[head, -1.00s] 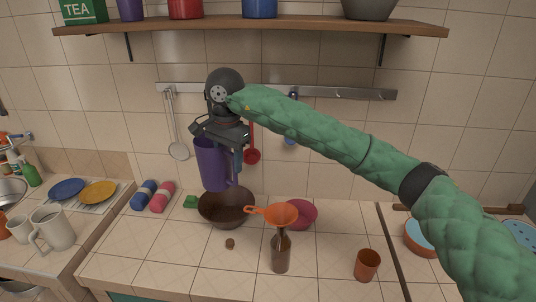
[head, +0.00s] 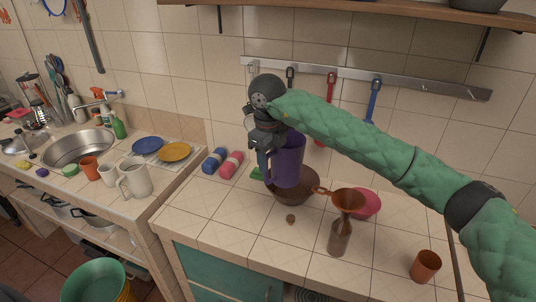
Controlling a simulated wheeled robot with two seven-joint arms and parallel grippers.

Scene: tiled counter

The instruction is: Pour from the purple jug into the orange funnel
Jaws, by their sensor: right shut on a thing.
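The purple jug (head: 289,162) is upright, held above the counter in front of the dark brown bowl. My right gripper (head: 268,150) is shut on the jug from its left side; the fingers are partly hidden by the wrist. The orange funnel (head: 349,200) sits in the neck of a brown bottle (head: 340,239) on the counter, to the right of and below the jug. The funnel's handle points left. My left gripper is not in view.
The brown bowl (head: 296,190) stands behind and below the jug. A pink bowl (head: 368,203) is right behind the funnel. An orange cup (head: 425,266) is at the front right. The front left counter is clear.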

